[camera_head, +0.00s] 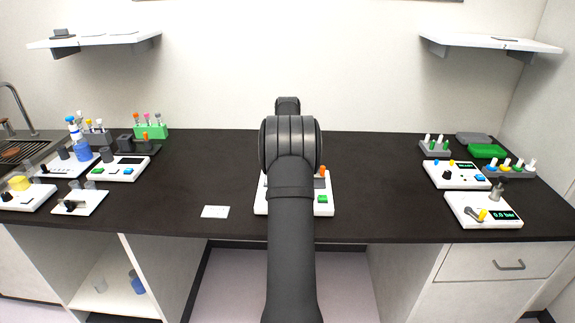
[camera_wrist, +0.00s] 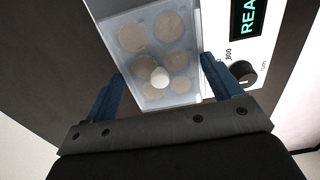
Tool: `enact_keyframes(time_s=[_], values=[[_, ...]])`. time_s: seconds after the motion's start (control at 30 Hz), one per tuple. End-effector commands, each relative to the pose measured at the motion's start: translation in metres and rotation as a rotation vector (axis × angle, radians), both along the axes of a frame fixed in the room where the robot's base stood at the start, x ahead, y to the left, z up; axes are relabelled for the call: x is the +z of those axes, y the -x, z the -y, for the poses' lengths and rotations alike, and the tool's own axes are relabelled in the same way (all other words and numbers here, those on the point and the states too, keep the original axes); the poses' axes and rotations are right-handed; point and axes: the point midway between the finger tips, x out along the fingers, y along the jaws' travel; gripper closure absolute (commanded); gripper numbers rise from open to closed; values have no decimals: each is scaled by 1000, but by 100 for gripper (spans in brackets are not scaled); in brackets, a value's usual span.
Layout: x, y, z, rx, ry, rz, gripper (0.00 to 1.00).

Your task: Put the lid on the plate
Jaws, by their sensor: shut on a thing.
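In the wrist view, my gripper (camera_wrist: 162,68) has its two blue fingers closed on opposite sides of a clear lid (camera_wrist: 153,95) with a round white knob in its middle. Beneath the lid shows the plate (camera_wrist: 132,38), a pale tray with several round tan wells. The lid lies over the plate in this view; I cannot tell whether it touches it. The plate is on a white device (camera_wrist: 222,14) with a green-lit display and a black dial.
A small white card (camera_head: 215,212) lies on the dark bench left of the device. Several small instruments and tube racks stand at the left, with a pressure unit (camera_head: 484,213) and racks at the right. The bench between them and the device is mostly clear.

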Motion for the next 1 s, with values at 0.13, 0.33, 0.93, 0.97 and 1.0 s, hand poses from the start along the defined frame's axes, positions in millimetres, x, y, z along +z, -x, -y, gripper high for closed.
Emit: enact_keyframes(time_s=[0.13,0.33,0.93,0.97,1.0], values=[[0,0,0,0,0,0,57],[0,0,0,0,0,0,0],[87,-1,0,0,0,5,0],[94,-1,0,0,0,4,0],[104,-1,0,0,0,5,0]])
